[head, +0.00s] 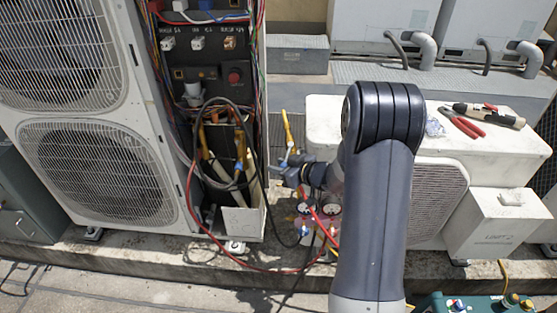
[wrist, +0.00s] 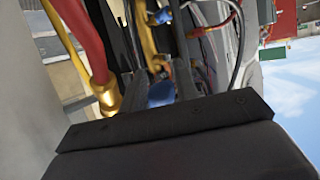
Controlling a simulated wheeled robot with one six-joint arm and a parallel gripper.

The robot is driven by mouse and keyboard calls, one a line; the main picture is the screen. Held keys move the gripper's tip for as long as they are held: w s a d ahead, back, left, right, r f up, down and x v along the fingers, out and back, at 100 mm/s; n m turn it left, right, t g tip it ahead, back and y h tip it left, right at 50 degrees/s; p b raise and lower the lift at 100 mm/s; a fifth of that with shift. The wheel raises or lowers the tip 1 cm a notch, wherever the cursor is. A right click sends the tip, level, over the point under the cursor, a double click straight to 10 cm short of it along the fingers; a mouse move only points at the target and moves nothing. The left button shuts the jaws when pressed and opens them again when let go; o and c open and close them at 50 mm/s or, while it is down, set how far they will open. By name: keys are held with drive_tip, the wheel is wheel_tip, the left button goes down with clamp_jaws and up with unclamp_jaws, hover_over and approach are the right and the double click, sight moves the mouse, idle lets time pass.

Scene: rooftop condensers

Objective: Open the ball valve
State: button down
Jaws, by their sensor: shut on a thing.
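My gripper (head: 287,170) is at the end of my arm, right of the open condenser cabinet and left of the white unit. It is shut on a small blue piece (wrist: 162,93), which looks like the ball valve's lever. In the wrist view the blue piece shows just beyond the dark gripper body, and most of it is hidden. A yellow hose (head: 287,128) rises just above the gripper in the head view. The valve body is hidden, so I cannot tell the lever's angle.
A red hose with a brass fitting (wrist: 107,93) is close beside the gripper. The open cabinet holds wiring and looped hoses (head: 222,140). Red pliers (head: 461,122) lie on the white unit (head: 440,165). A teal gauge box (head: 475,304) stands at lower right.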

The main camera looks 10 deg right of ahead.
drive_tip(key=shift+w+r, duration=0.15)
drive_tip(key=shift+r, duration=0.1)
drive_tip(key=c, duration=1.3)
unclamp_jaws()
drive_tip(key=shift+a, duration=0.1)
drive_tip(key=shift+o, duration=1.1)
drive_tip(key=shift+f, duration=0.1)
drive_tip(key=shift+f, duration=0.1)
